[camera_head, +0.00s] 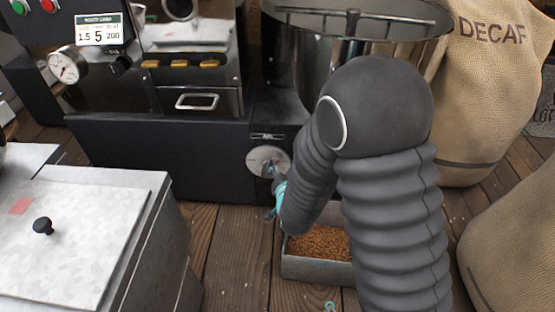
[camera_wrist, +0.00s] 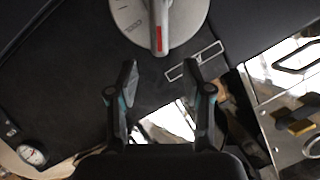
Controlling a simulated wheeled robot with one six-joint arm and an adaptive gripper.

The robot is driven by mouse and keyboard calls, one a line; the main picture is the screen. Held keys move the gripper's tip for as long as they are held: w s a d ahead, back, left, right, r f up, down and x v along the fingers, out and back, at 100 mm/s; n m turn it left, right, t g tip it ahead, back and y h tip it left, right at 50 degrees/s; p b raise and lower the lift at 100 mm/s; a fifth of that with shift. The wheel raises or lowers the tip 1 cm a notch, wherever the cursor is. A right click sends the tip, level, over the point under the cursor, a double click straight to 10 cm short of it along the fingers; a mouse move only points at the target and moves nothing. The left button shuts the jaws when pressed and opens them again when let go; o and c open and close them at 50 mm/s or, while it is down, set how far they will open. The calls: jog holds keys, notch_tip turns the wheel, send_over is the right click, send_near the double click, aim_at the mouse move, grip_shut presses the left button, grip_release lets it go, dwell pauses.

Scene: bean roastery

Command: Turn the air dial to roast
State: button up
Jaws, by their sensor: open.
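The air dial (camera_head: 262,158) is a round pale disc on the dark front of the roaster, partly hidden by my gripper and arm in the head view. In the wrist view the dial (camera_wrist: 185,15) is cut off by the top edge. Its grey bar handle (camera_wrist: 159,15) has a red tip pointing down the picture. Small lettering that looks like COOL shows left of the tip; I cannot see a roast mark. My gripper (camera_wrist: 160,75) is open and empty, its two fingers apart just below the dial in the wrist view. In the head view my gripper (camera_head: 277,195) is close to the dial.
A metal tray of brown beans (camera_head: 318,270) sits below my arm. A white-topped cabinet (camera_head: 90,235) with a black knob stands at left. A sack marked DECAF (camera_head: 485,90) stands at right. A steel drum (camera_head: 310,70) and a drawer handle (camera_head: 197,102) are above.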

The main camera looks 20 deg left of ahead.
aim_at(279, 161)
jog(key=x, duration=0.7)
jog(key=shift+w+a+f, duration=0.1)
jog(key=shift+w+a, duration=0.05)
jog(key=shift+w, duration=0.2)
grip_shut()
